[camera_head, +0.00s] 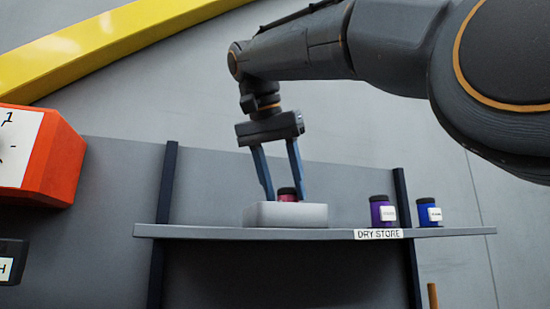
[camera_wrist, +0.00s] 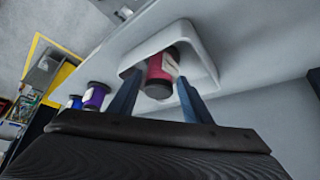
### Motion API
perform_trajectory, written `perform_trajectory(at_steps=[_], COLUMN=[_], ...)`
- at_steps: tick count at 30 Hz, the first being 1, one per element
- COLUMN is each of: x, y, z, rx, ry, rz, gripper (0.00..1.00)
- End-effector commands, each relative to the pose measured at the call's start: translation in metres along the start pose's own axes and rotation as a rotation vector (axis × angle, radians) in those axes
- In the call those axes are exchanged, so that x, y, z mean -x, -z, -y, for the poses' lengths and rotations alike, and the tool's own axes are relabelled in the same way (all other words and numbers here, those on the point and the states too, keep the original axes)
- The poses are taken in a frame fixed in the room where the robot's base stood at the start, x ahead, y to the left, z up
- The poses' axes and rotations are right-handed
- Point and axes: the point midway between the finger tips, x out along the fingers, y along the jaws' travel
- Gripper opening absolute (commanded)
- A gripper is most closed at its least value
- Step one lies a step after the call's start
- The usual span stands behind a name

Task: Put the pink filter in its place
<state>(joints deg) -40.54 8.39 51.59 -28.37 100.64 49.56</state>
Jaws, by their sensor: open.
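The pink filter (camera_head: 288,197) is a small pink-red cylinder with a dark lid. It stands in a pale grey tray (camera_head: 286,214) on the shelf labelled DRY STORE, and the tray wall hides its lower part in the head view. In the wrist view the pink filter (camera_wrist: 160,72) shows a pale label on its side, inside the tray (camera_wrist: 205,62). My gripper (camera_head: 287,195) points down over the tray, with a blue finger on either side of the filter. The fingers are open. In the wrist view my gripper (camera_wrist: 156,77) also straddles it; I cannot tell whether either finger touches.
A purple jar (camera_head: 382,213) and a blue jar (camera_head: 429,214) stand on the shelf (camera_head: 200,231) right of the tray. Dark uprights (camera_head: 165,190) flank it.

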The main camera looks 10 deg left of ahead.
Motion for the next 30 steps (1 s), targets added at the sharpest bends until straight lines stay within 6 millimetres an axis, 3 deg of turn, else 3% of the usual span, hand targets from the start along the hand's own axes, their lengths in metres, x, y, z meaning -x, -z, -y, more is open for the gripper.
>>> perform_trajectory(at_steps=[6,13,30], x=[0.044,0.074,0.081], y=[0.0,0.001,0.0], z=[0.002,0.001,0.0], rx=[0.001,-0.001,0.0], ry=[0.002,0.002,0.0], rz=[0.0,-0.001,0.0], gripper=[0.45,0.45,0.45])
